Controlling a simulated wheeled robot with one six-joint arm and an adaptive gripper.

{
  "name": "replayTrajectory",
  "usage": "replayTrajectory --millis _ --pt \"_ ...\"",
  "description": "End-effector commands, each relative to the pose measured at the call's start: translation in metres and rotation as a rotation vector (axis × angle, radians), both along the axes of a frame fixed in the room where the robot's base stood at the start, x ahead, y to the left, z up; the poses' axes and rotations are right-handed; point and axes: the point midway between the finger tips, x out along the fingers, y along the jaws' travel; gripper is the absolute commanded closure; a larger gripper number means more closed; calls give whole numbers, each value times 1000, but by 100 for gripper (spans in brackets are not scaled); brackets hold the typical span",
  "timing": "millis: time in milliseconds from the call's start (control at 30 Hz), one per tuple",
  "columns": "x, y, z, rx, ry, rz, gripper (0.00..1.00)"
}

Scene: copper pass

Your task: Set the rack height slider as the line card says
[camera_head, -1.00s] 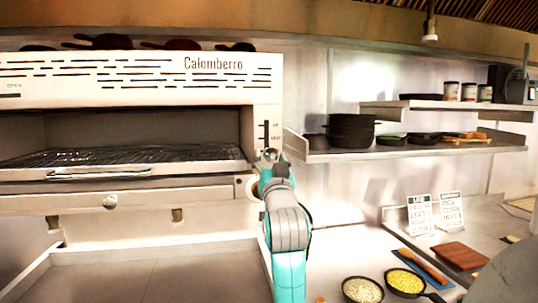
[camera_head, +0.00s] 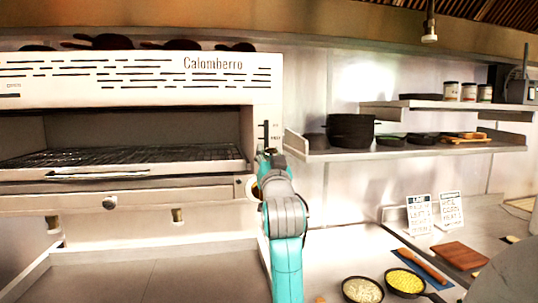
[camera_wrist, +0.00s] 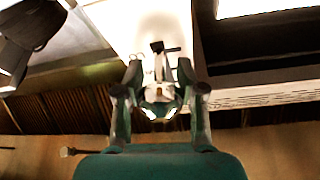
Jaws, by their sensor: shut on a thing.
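The broiler (camera_head: 215,90), marked "Calomberro", stands at the left. Its rack height slider shows as a dark vertical slot (camera_head: 265,131) with small marks on the right front panel. My gripper (camera_head: 269,156) is at the lower part of this slot and hides the handle and the lower marks. In the wrist view my gripper (camera_wrist: 160,78) is shut on a small dark slider handle (camera_wrist: 157,47) against the pale panel. Two white cards (camera_head: 420,214) (camera_head: 452,210) stand upright on the right counter; their small print is too blurred to read surely.
The broiler rack (camera_head: 120,156) lies inside the open cavity. A wall shelf (camera_head: 400,151) with black pans begins just right of my gripper. Two pans of food (camera_head: 362,291) (camera_head: 405,282) and a wooden board (camera_head: 461,256) are on the right counter.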

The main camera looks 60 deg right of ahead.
Motion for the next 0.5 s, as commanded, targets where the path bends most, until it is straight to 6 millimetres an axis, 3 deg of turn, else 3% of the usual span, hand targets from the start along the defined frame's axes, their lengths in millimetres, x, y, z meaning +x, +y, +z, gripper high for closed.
replayTrajectory --millis 500 --pt "-2 2 71 -9 -9 1 100"
